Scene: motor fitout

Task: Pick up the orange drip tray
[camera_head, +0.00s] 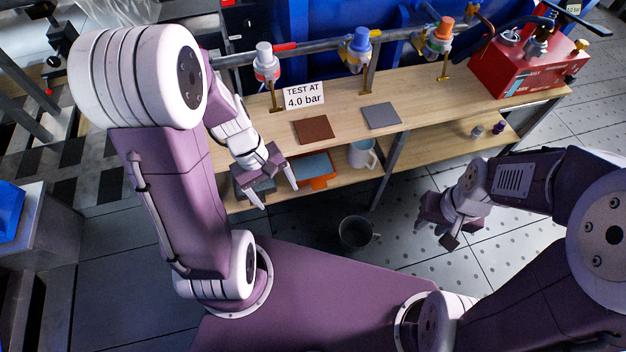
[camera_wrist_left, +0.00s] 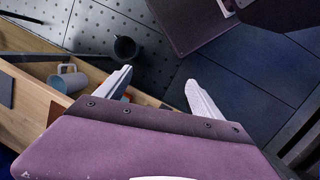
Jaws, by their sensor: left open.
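The orange drip tray (camera_head: 320,184) lies on the lower shelf of the wooden bench, with a blue-grey surface inside its orange rim. My left gripper (camera_head: 280,198) is open and empty at the shelf's front, just left of the tray in the head view; its fingers partly cover the tray's left side. In the left wrist view, the open fingers of my left gripper (camera_wrist_left: 159,77) point past the shelf towards the floor, and the tray is mostly hidden behind the gripper body. My right gripper (camera_head: 440,228) hangs over the floor at the right, away from the tray; its jaw opening is unclear.
A bench leg (camera_head: 388,170) stands right of the pale mug. The bench top (camera_head: 440,104) overhangs the shelf.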

